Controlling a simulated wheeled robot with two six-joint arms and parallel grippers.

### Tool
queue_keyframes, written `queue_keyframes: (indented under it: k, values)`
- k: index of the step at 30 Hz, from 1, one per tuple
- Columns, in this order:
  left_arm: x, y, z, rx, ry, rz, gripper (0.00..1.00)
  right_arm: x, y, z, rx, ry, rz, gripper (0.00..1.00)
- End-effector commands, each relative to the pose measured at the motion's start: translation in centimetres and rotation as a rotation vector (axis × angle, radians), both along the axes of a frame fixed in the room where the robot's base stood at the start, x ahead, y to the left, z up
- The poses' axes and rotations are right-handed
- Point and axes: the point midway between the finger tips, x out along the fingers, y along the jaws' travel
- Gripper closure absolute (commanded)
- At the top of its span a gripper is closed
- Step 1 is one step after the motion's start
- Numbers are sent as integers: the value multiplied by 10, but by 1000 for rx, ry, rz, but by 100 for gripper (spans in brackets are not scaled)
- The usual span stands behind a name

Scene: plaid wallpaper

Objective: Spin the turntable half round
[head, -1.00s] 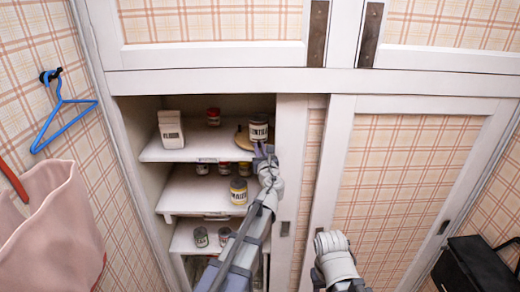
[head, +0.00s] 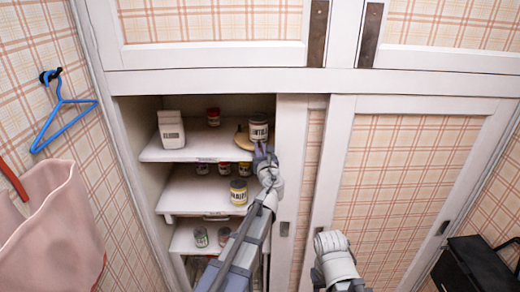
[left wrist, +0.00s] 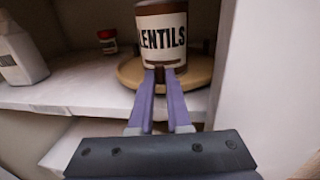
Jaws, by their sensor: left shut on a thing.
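The turntable (head: 241,139) is a round tan disc on the top shelf of the open cupboard, at its right end. It also shows in the left wrist view (left wrist: 128,72). A lentils jar (head: 258,127) with a brown lid and cream label stands upright on it; the jar's top is cut off in the left wrist view (left wrist: 162,35). My left gripper (left wrist: 160,78) is at the turntable's front edge, below the jar, its purple fingers shut on a small dark brown peg (left wrist: 159,74) there. The peg's base is partly hidden. My right arm shows low in the head view, but its fingers do not.
A white flour carton (head: 171,129) and a red-lidded jar (head: 213,117) stand left of the turntable. Several jars stand on the lower shelves. The sliding door's white frame (head: 290,170) is close on the right of my left gripper.

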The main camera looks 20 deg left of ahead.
Motion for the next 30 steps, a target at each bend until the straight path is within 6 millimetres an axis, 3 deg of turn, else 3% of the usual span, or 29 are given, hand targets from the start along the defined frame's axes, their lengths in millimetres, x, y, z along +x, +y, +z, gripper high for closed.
queue_keyframes:
  k: [6, 12, 13, 20, 30]
  values:
    - [7, -15, 0, -1, 0, -2, 100, 0, 0, 0, 0, 0, 0, 50]
    - [6, -14, 0, -1, 0, -1, 100, 0, 0, 0, 0, 0, 0, 50]
    - [6, -14, 0, -1, 0, -1, 82, 0, 0, 0, 0, 0, 0, 50]
    - [6, -14, 0, -1, 0, -1, 56, 0, 0, 0, 0, 0, 0, 50]
    - [6, -14, 0, -1, 0, -2, 54, 0, 0, 0, 0, 0, 0, 50]
